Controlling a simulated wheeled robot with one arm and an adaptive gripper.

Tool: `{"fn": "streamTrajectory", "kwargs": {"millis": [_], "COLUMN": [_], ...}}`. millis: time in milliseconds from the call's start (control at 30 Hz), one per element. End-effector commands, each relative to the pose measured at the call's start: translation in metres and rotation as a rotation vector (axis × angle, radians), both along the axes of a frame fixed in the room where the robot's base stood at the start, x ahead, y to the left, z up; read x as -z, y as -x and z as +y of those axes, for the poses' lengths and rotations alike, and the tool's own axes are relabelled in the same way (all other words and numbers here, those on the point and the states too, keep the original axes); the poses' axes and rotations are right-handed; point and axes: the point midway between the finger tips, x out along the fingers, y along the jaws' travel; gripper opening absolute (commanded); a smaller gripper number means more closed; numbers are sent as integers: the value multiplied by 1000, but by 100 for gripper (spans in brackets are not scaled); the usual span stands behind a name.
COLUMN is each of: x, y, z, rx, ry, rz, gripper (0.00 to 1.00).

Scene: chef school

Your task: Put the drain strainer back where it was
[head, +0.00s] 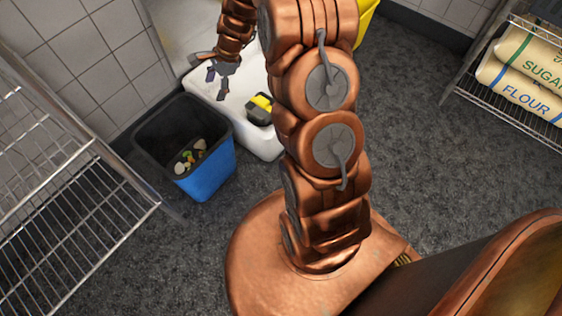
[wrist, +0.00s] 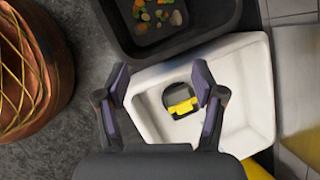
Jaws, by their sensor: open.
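A dark piece with a yellow block-like part, which looks like the drain strainer (head: 261,108), sits in the white basin (head: 262,145) on the floor. In the wrist view the strainer (wrist: 181,100) lies inside the basin (wrist: 255,85), its yellow side towards my gripper's palm. My gripper (head: 210,79) is open and empty over the left part of the basin in the head view. In the wrist view my gripper (wrist: 160,76) has its fingers spread, and the strainer appears between them, nearer the right finger. I cannot tell the height gap. The drain opening is not distinguishable.
A blue bin (head: 207,178) with food scraps stands close beside the basin. A wire rack (head: 75,190) is at the left. Another shelf (head: 510,105) with flour and sugar bags is at the right. A yellow object (head: 367,20) is behind my arm. Floor between is clear.

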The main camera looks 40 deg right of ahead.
Motion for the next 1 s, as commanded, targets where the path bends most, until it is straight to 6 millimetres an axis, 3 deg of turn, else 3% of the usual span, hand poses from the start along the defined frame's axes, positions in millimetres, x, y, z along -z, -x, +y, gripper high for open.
{"fn": "streamTrajectory", "kwargs": {"millis": [33, 200, 500, 767, 1000], "x": [-15, -52, -104, -136, -156], "y": [11, 55, 148, 235, 316], "z": [12, 45, 83, 94, 88], "rx": [-74, -326, -758, -1109, -1414], "ry": [9, 39, 88, 126, 151], "rz": [-10, -29, -41, -34, -7], "gripper": [69, 69, 69, 69, 69]}}
